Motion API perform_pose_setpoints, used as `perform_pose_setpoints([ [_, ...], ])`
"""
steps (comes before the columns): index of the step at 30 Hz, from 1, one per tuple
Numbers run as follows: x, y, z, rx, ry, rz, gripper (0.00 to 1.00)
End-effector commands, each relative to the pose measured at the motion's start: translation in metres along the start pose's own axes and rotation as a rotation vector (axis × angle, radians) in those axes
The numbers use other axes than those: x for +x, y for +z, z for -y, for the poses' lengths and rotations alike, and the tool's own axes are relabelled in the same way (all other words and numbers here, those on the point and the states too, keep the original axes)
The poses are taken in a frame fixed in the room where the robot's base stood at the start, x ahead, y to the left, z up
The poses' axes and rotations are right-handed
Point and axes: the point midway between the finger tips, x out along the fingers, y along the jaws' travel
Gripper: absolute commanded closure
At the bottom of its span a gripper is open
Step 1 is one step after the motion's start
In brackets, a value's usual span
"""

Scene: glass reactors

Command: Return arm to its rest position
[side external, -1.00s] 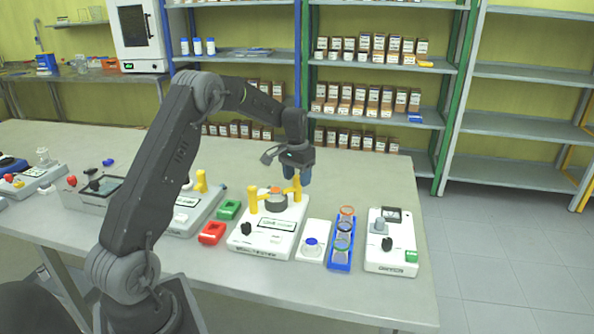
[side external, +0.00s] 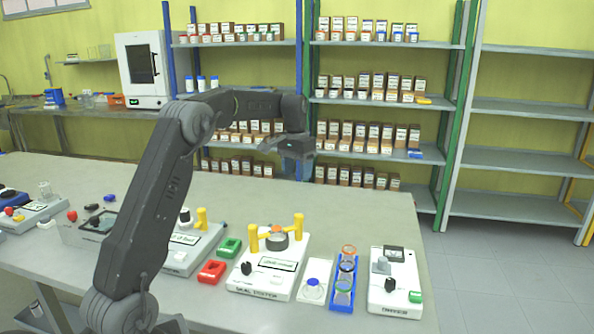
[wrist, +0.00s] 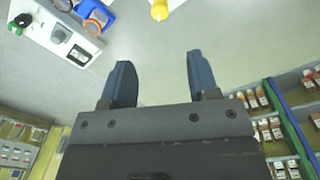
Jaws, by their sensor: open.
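My gripper (side external: 300,168) is raised above the back of the table (side external: 380,205), in front of the shelves, in the side view. In the wrist view my gripper (wrist: 156,80) shows two blue fingers spread apart with nothing between them. It is apart from all the devices. The seal tester (side external: 250,283) with its two yellow posts stands on the table in front of and below the gripper.
Right of the tester are a white plate with a blue-rimmed piece (side external: 313,291), a blue rack with ringed glass pieces (side external: 334,293) and a dryer (side external: 381,296). Red (side external: 211,272) and green (side external: 229,248) blocks lie left. Shelves (side external: 385,104) with boxes stand behind. The back right tabletop is clear.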

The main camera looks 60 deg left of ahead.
Motion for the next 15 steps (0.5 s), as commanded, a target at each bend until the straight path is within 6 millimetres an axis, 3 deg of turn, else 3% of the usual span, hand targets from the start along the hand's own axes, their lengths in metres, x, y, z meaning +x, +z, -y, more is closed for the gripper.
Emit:
perform_pose_setpoints([
  [11, 0.000, 0.000, -0.001, 0.001, 0.000, -0.001, 0.45],
  [15, -0.011, 0.008, -0.015, 0.015, -0.007, -0.020, 0.45],
])
